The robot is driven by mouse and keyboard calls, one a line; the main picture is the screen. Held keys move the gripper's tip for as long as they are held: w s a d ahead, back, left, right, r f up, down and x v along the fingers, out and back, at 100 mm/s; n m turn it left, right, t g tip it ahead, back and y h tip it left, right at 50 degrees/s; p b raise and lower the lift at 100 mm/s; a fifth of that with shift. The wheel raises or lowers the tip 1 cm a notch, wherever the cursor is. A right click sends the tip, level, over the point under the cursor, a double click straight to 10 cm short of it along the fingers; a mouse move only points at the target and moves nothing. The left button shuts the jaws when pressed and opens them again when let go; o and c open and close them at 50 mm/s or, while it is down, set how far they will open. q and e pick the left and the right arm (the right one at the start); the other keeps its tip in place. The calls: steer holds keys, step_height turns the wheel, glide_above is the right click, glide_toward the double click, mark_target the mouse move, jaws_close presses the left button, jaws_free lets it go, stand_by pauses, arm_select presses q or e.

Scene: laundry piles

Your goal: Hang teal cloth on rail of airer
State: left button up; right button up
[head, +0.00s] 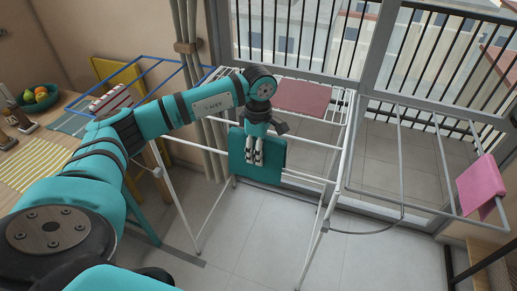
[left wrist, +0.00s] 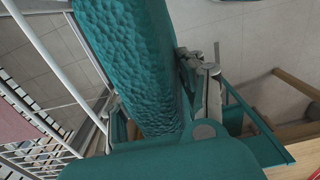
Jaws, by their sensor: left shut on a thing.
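The teal cloth (head: 272,166) is in my left gripper (head: 255,158), which points down at the near side of the white airer (head: 338,150). In the head view the cloth shows as a flat panel behind and beside the fingers, in front of some of the airer's bars. In the left wrist view the textured teal cloth (left wrist: 130,55) runs between the fingers (left wrist: 155,105), with white airer bars (left wrist: 45,55) to its left. I cannot tell whether the cloth touches a rail. My right gripper is out of view.
A dusty-red cloth (head: 300,97) lies on the white airer's top. A grey rack (head: 415,200) with a pink cloth (head: 482,185) stands at right. A blue rack (head: 165,59) with a striped cloth is at left, near a fruit bowl (head: 38,97). The front floor (head: 255,240) is clear.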

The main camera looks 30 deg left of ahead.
mark_target(259, 168)
arm_select(q)
steer(key=shift+f+b, duration=2.75)
steer(key=shift+f, duration=1)
steer(key=o, duration=1.3)
steer(key=shift+r, duration=0.1)
step_height(259, 168, up, 12)
steer(key=shift+f, duration=0.1)
